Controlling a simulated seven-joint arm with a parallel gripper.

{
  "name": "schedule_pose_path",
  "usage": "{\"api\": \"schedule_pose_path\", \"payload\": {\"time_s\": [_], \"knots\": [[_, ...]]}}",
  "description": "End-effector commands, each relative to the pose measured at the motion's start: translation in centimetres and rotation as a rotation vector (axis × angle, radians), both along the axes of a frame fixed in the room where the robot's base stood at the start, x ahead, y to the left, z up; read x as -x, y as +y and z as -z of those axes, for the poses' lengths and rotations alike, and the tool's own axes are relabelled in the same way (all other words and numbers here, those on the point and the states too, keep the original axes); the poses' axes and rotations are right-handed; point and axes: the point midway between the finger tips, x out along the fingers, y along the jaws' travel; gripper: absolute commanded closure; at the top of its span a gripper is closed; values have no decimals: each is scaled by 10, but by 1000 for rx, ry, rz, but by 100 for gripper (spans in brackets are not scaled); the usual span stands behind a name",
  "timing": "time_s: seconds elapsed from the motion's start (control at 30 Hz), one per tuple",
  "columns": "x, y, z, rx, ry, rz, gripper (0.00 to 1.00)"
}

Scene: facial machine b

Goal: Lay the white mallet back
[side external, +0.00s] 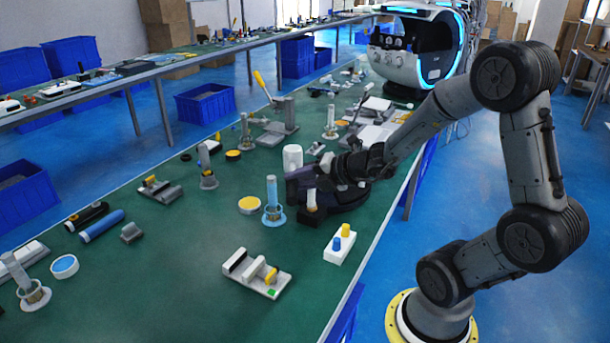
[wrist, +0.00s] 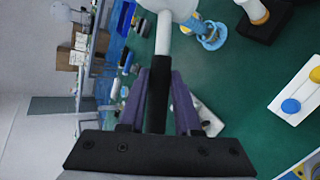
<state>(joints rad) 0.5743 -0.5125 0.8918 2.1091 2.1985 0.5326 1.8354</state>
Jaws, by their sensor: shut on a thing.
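The white mallet has a thick white head (wrist: 168,5), a thin white shaft and a black handle (wrist: 158,95). In the wrist view my gripper (wrist: 158,88) is shut on the black handle, with purple fingers on either side. The head points away from the palm and is cut off by the top edge. In the side view the upright white cylinder (side external: 293,158) appears to be the mallet head, just left of my gripper (side external: 318,172). Whether the mallet touches anything below cannot be told.
A dark base (side external: 345,200) with a white-and-orange piece (side external: 311,200) lies below my gripper. A blue cylinder in a ring (side external: 272,200) stands beside it. A white block with blue and yellow knobs (side external: 340,244) is nearer the front.

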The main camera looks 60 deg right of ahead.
Motion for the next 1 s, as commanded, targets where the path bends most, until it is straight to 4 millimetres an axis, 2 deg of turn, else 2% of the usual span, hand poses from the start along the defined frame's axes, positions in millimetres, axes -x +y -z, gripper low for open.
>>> {"api": "schedule_pose_path", "payload": {"time_s": [0.03,0.27,0.43,0.6,0.8,1.0], "knots": [[-3,18,3,1,-5,-55,100],[-1,107,28,-1,-5,-313,100],[17,178,47,-1,-6,-516,100],[48,240,64,-2,-8,-709,100],[90,294,82,-3,-9,-893,100],[118,323,91,-3,-11,-1010,100]]}}
